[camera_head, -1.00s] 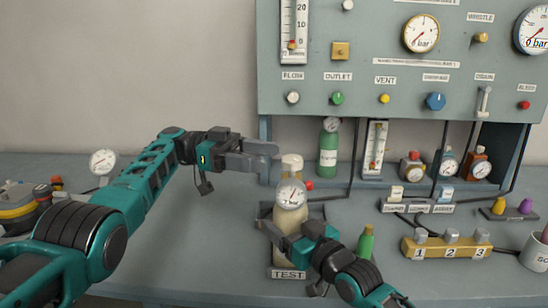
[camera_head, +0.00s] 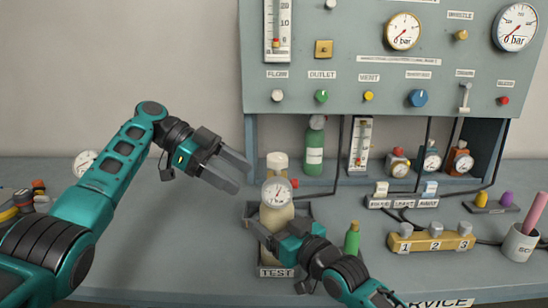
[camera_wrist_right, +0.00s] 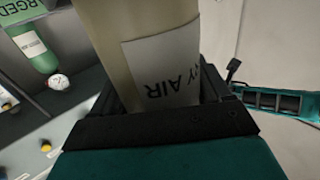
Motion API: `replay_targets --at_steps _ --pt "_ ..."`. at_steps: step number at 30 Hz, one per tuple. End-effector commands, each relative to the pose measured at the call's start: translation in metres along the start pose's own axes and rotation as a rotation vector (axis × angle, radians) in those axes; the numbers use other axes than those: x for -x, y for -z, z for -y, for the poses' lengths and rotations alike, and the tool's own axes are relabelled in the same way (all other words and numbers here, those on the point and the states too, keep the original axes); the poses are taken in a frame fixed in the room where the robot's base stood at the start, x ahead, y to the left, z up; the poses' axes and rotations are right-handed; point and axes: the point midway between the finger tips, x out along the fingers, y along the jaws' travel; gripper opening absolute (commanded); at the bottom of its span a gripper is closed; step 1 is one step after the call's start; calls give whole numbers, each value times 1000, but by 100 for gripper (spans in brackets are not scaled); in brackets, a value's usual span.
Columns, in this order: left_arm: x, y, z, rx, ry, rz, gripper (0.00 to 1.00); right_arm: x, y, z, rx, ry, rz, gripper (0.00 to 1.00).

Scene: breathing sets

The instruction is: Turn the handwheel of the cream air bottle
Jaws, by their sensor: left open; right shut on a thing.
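The cream air bottle (camera_head: 276,220) stands upright in the dark TEST tray (camera_head: 276,272). Its pale handwheel (camera_head: 277,160) is on top, above a round gauge (camera_head: 277,192). My right gripper (camera_head: 262,236) is shut on the bottle's body, low under the gauge. In the right wrist view the bottle (camera_wrist_right: 103,50), with a white AIR label (camera_wrist_right: 165,65), sits between the fingers. My left gripper (camera_head: 243,179) is open and empty, left of the handwheel and lower than it. Its fingers slant down to the right, apart from the handwheel.
A grey panel (camera_head: 390,70) with gauges and knobs stands behind. A green bottle (camera_head: 314,155) is at the back and a small green bottle (camera_head: 352,240) is right of the tray. A yellow numbered block (camera_head: 430,241) is further right.

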Motion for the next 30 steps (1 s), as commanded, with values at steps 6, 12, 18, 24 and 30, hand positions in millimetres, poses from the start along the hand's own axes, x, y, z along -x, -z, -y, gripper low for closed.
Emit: replay_targets --at_steps 6,12,18,24,30 --pt "-5 -24 -9 -84 47 366 69 0 0 1 -4 1 1 4" --pt "-12 -39 -20 -188 103 658 69 0 0 1 -4 1 1 4" --pt "-23 -42 -36 -331 174 898 69 0 0 1 -4 1 1 4" --pt "-41 -36 -61 -509 255 1067 69 0 0 1 -3 1 1 4" --pt "-65 -21 -97 -720 346 1155 69 0 0 0 -3 1 1 4"
